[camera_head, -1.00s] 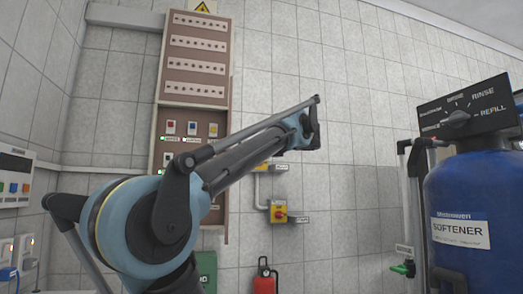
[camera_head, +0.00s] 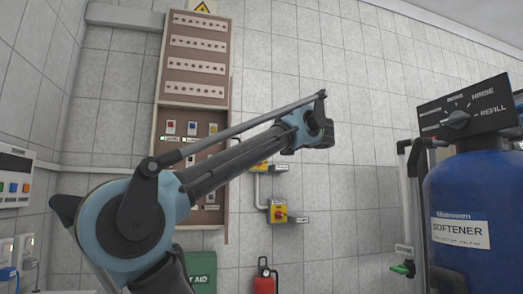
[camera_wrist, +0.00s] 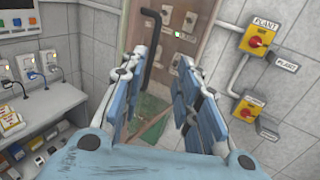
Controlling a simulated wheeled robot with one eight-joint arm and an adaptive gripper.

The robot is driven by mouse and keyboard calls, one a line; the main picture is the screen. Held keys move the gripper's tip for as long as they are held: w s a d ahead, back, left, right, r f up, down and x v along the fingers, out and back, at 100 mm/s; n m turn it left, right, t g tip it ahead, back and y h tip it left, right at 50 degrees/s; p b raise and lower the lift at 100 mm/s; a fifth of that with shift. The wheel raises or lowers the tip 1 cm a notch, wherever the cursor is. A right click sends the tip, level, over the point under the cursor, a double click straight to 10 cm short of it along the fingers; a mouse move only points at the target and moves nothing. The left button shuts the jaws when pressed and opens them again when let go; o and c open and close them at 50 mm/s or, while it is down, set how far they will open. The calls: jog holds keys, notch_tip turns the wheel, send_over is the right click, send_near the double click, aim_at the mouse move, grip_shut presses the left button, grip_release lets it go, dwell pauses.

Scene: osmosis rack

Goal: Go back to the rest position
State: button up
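My gripper (camera_wrist: 155,125) shows in the wrist view with its two blue jointed fingers spread apart. Nothing is held between them, and the gap shows the lower wall cabinet and a green area behind. In the head view my arm reaches up and to the right in front of the brown electrical cabinet (camera_head: 196,60). The fingers are not clear in the head view; the arm's far end is a dark part near the middle of the picture. My gripper touches nothing that I can see.
A blue softener tank (camera_head: 470,200) with a black dial head (camera_head: 465,110) stands at the right. A red extinguisher (camera_head: 264,280) and a yellow-red switch (camera_head: 279,211) are at the back wall. A shelf with plugs (camera_wrist: 40,105) lies left in the wrist view.

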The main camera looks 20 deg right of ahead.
dwell(0.3)
jog(key=w+d+f+m+t+h, duration=0.2)
jog(key=w+d+f+m+h, duration=0.3)
jog(key=m, duration=0.4)
jog(key=w+d+f+m+t+h, duration=0.2)
jog(key=d+m+h, duration=0.2)
jog(key=m+h, duration=0.4)
notch_tip(320, 180, down, 25)
jog(key=s+m+g+h, duration=0.1)
jog(key=m+g+h, duration=0.2)
jog(key=m+g, duration=0.85)
jog(key=s+a+f+m+g+y, duration=0.15)
jog(key=s+a+f+m, duration=0.3)
jog(key=f, duration=0.65)
jog(key=s+a+f+m+y, duration=0.3)
jog(key=a+f+m, duration=0.15)
jog(key=f, duration=0.65)
jog(key=s+a+f+m+g+y, duration=0.3)
jog(key=s+a+f+g+y, duration=0.1)
jog(key=s+a+f, duration=0.7)
notch_tip(320, 180, down, 4)
jog(key=shift+s+a+f+g, duration=0.1)
jog(key=shift+s+a+g, duration=0.15)
jog(key=shift+s+g, duration=0.6)
jog(key=shift+s+t, duration=0.25)
